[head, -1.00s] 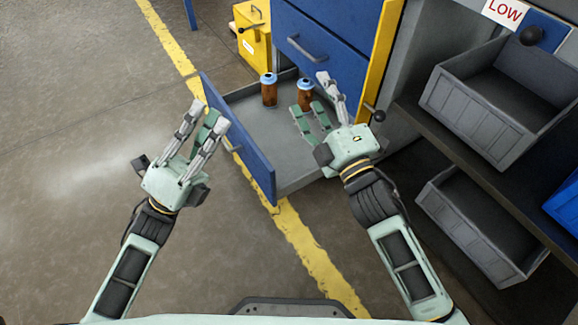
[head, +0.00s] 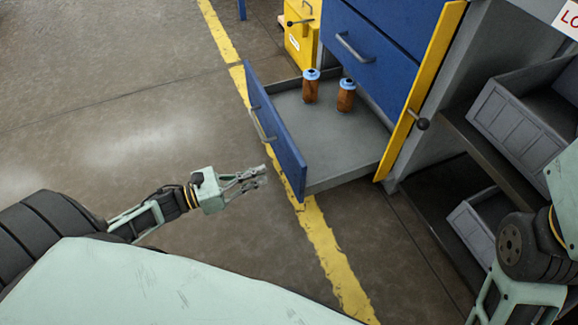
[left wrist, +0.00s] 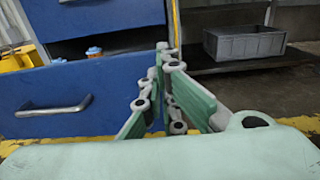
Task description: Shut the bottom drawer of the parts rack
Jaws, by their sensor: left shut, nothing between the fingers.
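The bottom drawer (head: 345,150) of the blue parts rack stands open, its blue front (head: 272,130) pulled out to the left. Two brown cartridges with blue caps, one on the left (head: 311,86) and one on the right (head: 346,95), stand upright inside. My left gripper (head: 262,175) is shut and empty, just outside the drawer front, below its handle (head: 262,124). In the left wrist view the drawer front (left wrist: 75,95) and its handle (left wrist: 54,107) show left of the fingers (left wrist: 165,75); contact cannot be told. My right arm is at the lower right, its gripper out of view.
A closed blue drawer (head: 375,50) is above the open one. A yellow panel (head: 420,90) with a black knob edges the rack. A yellow box (head: 301,40) stands behind. Grey bins (head: 520,110) sit on shelves at right. Floor left of the drawer is clear.

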